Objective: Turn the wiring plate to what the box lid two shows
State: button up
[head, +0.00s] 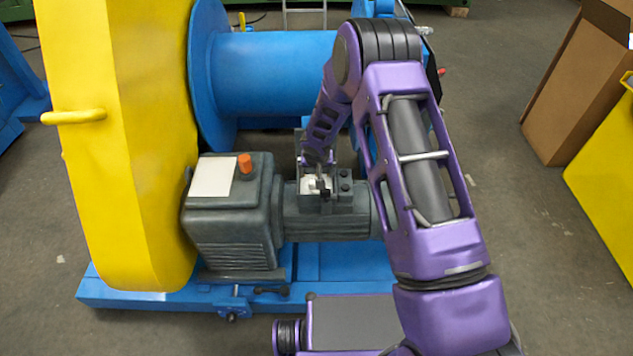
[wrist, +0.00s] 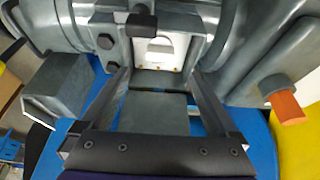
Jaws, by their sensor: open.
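A white plate (head: 312,186), likely the wiring plate, sits in the grey terminal housing on the motor. In the wrist view the white plate (wrist: 160,52) lies inside a grey frame, with a black block (wrist: 143,24) at its upper edge. Its markings are too small to read. My gripper (wrist: 158,78) is open, its two grey fingers spread below the plate with nothing between them; I cannot tell whether they touch the housing. In the head view my gripper (head: 318,172) is over the housing and partly hides it. I cannot make out box lid two.
The grey motor (head: 330,222) joins a gearbox (head: 230,220) with a white label and an orange plug (head: 245,163). A yellow guard (head: 130,130) stands left, a blue drum (head: 270,75) behind. The blue base (head: 150,297) runs below. A cardboard box (head: 570,90) stands right.

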jog(key=x, duration=0.8)
jog(key=shift+b, duration=0.3)
jog(key=c, duration=1.4)
